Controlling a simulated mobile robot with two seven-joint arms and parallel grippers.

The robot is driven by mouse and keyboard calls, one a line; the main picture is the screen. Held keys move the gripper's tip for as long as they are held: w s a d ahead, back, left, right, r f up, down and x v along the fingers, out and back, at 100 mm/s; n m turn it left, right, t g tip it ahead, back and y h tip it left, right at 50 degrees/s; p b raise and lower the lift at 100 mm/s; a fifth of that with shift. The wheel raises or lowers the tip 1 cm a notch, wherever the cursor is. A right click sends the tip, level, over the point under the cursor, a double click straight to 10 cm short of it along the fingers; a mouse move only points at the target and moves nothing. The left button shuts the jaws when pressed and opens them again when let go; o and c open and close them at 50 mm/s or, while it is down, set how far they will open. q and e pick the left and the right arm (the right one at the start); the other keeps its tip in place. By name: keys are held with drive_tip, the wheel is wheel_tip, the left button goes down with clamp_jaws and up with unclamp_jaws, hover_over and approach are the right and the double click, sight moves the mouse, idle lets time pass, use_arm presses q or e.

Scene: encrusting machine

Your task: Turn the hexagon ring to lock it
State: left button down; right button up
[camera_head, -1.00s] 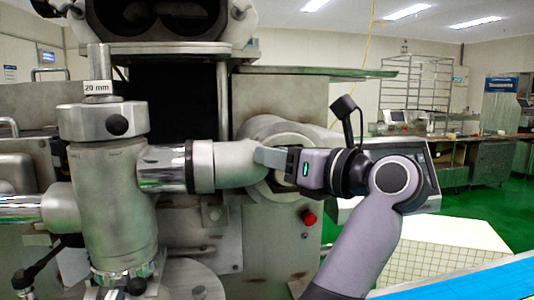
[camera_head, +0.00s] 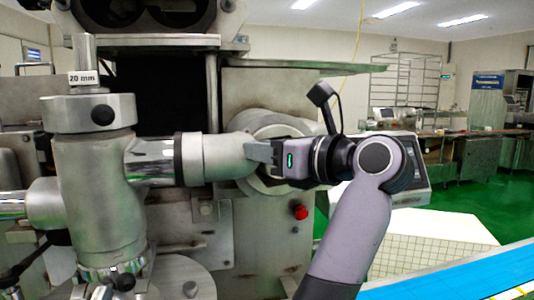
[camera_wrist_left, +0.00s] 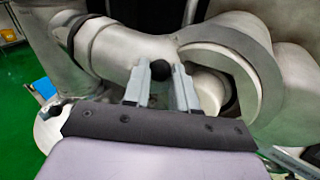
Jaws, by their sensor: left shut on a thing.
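The hexagon ring appears to be the grey metal ring (camera_head: 268,120) around the port on the machine's front. In the left wrist view it shows as a thick ring (camera_wrist_left: 262,72) with an angular opening. My left gripper (camera_head: 258,152) is in front of this ring, at the end of the horizontal pipe (camera_head: 225,157). In the left wrist view its two fingers (camera_wrist_left: 160,88) are shut with a black round knob (camera_wrist_left: 160,70) between them. I cannot tell how the knob joins the ring. My right gripper is not in view.
A thick upright metal cylinder (camera_head: 95,190) with a 20 mm label (camera_head: 83,78) stands left of the gripper. A red button (camera_head: 300,212) is below it on the machine. A control panel (camera_head: 412,165) is behind my arm. A blue surface (camera_head: 450,285) lies at lower right.

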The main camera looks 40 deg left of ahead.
use_arm(q)
drive_tip(key=c, duration=1.2)
unclamp_jaws()
drive_tip(key=shift+d, duration=0.1)
